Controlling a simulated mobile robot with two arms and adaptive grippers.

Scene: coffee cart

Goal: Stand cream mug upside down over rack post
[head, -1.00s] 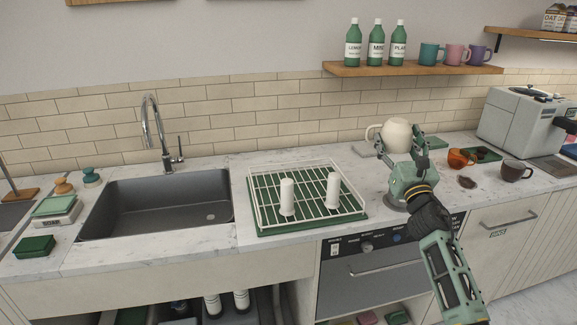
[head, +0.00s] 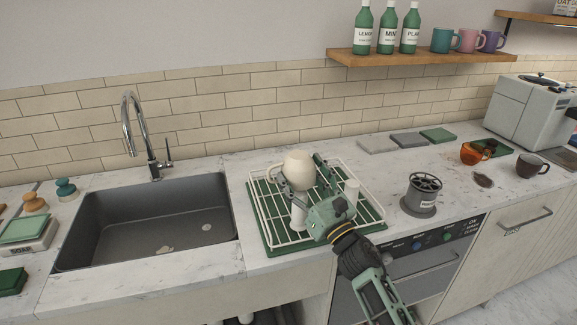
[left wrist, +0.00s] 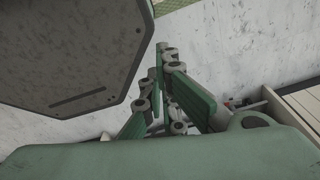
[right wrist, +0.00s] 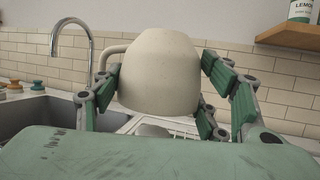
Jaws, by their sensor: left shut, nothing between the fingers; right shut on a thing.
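The cream mug (head: 298,168) is held above the drying rack, over or close to the left white post (head: 299,214). In the right wrist view the mug (right wrist: 160,72) has its narrower, base-like end up, so it looks upside down; its handle points left. My right gripper (head: 304,176) is shut on its sides. The post's lower part shows below the mug; whether its top is inside the mug I cannot tell. The right post (head: 351,189) stands bare beside the gripper. My left gripper (left wrist: 162,88) is shut and empty, seen only in the left wrist view.
The white wire rack (head: 263,224) sits on a green mat beside the sink (head: 150,222). A round dark-grey device (head: 422,195) stands right of the rack.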

